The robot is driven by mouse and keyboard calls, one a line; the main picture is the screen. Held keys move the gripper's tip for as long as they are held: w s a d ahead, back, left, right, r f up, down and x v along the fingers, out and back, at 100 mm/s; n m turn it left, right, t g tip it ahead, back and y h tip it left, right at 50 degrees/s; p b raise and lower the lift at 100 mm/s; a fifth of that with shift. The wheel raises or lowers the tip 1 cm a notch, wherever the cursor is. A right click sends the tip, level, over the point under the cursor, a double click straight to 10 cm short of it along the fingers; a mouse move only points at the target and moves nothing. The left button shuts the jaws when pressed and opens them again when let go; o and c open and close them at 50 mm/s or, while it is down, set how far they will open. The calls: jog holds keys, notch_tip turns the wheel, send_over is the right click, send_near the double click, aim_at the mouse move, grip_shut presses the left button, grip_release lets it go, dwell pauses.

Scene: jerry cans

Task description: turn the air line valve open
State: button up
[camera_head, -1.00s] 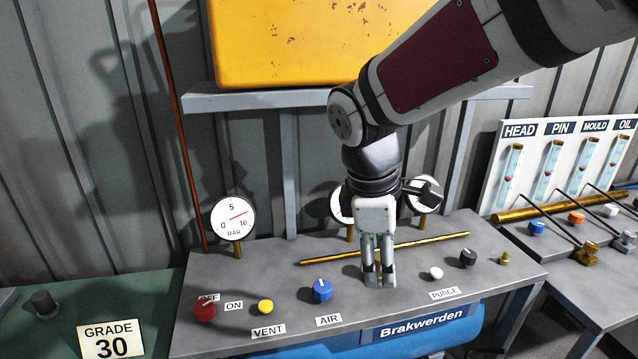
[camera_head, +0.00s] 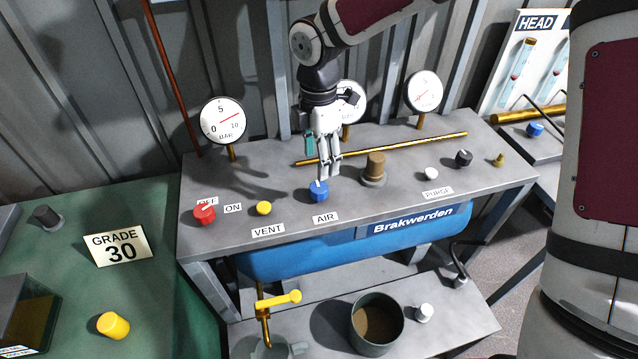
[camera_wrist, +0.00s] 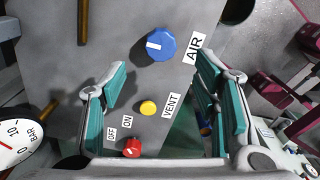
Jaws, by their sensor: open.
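The blue air valve knob (camera_head: 318,191) stands on the grey bench top behind the AIR label (camera_head: 325,218). It has a white mark on its top. My gripper (camera_head: 327,174) points down just above and behind this knob, with nothing between its fingers. In the wrist view the blue knob (camera_wrist: 155,44) lies ahead, between and beyond the teal-padded fingers of my open gripper (camera_wrist: 163,66), with its white mark pointing left. Whether a finger touches the knob cannot be told; they look apart.
A red OFF/ON knob (camera_head: 204,212) and yellow VENT knob (camera_head: 264,208) stand to the left. A brown knob (camera_head: 375,169) stands close right, near a brass rod (camera_head: 420,146). White (camera_head: 431,174) and black (camera_head: 464,158) knobs are farther right. Gauges (camera_head: 223,121) line the back.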

aim_at(319, 187)
notch_tip(319, 187, down, 9)
jog(key=shift+f, duration=0.1)
dwell(0.4)
jog(key=c, duration=1.2)
